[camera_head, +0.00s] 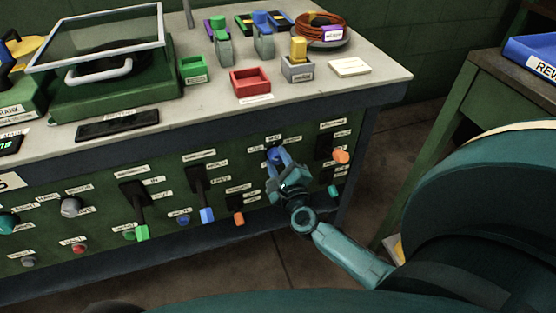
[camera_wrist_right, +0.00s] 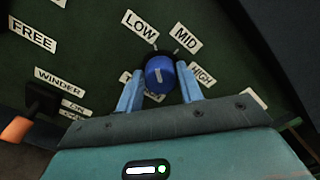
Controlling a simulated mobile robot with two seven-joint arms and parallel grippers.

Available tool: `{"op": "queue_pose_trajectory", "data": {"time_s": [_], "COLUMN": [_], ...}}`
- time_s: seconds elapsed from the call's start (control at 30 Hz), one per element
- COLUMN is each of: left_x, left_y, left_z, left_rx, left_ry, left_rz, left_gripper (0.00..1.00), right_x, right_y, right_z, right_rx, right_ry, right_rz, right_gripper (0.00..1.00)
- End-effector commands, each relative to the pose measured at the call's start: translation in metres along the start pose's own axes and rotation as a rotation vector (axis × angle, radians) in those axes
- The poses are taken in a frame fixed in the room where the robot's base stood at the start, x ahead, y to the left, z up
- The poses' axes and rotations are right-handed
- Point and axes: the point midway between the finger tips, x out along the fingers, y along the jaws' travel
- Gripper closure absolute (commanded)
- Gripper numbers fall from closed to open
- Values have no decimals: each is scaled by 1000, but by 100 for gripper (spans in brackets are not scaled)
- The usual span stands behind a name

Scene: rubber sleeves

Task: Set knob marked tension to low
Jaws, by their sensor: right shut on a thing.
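The blue knob (camera_wrist_right: 159,74) sits on the green front panel, with plates LOW (camera_wrist_right: 139,25), MID (camera_wrist_right: 187,38) and HIGH (camera_wrist_right: 203,75) around it. A short pale line marks its face; it points roughly up in the right wrist view, between LOW and MID, though I cannot tell exactly where. My right gripper (camera_wrist_right: 160,88) has its two blue fingers closed on the knob's sides. In the head view the same right gripper (camera_head: 279,162) reaches the panel's right part and partly covers the knob. The plate below the knob is mostly hidden by the fingers. My left gripper is out of view.
An orange-tipped lever (camera_wrist_right: 18,129) by the WINDER plate lies left of my right gripper. An orange handle (camera_head: 341,156) and a teal knob (camera_head: 333,191) sit close to its right. The bench top (camera_head: 376,82) above holds trays and parts.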

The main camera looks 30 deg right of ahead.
Motion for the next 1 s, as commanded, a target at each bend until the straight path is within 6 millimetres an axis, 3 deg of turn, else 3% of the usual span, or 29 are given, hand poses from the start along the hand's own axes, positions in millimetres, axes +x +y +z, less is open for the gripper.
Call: {"op": "queue_pose_trajectory", "data": {"time_s": [0.3,0.33,0.57,0.83,1.0], "left_x": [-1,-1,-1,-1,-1], "left_y": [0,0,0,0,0], "left_z": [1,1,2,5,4], "left_rx": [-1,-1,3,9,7], "left_ry": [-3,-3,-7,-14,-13], "left_rz": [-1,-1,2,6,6], "left_gripper": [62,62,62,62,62], "right_x": [0,0,0,-2,-22], "right_y": [0,0,0,0,1], "right_z": [0,0,0,0,-1], "right_rx": [-4,-4,-2,-2,-1], "right_ry": [-1,-1,0,0,2], "right_rz": [1,1,1,1,3], "right_gripper": [86,61,42,42,42]}}
